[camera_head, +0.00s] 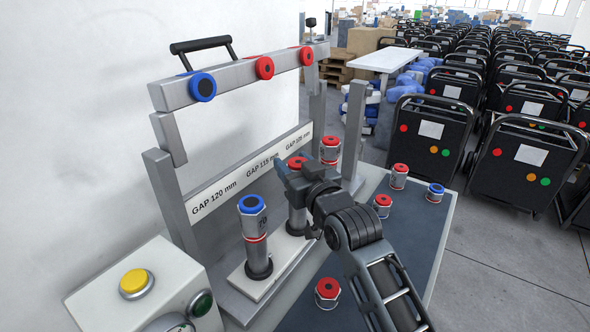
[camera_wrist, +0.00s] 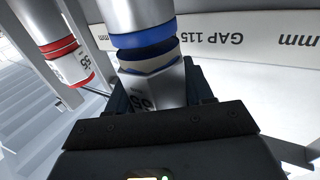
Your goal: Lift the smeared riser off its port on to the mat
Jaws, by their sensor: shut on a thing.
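My gripper (camera_head: 292,182) is shut on the middle riser, whose red cap (camera_head: 297,162) shows just above the fingers. In the wrist view, the fingers (camera_wrist: 157,92) stand on both sides of this silver riser (camera_wrist: 158,88), whose number is partly hidden. A dark band and a tan band (camera_wrist: 150,66) lie between its silver body and the blue ring (camera_wrist: 142,38) of the post. I cannot tell whether the dark band is a smear or a gap. The blue-grey mat (camera_head: 405,222) lies to the right of the rig.
A blue-capped riser marked 70 (camera_head: 252,222) stands on the left post, and a red-capped one (camera_head: 330,148) at the right. Several small capped pieces stand on the mat, one (camera_head: 327,292) near its front. A crossbar (camera_head: 235,75) spans above. A yellow-button box (camera_head: 136,282) stands front left.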

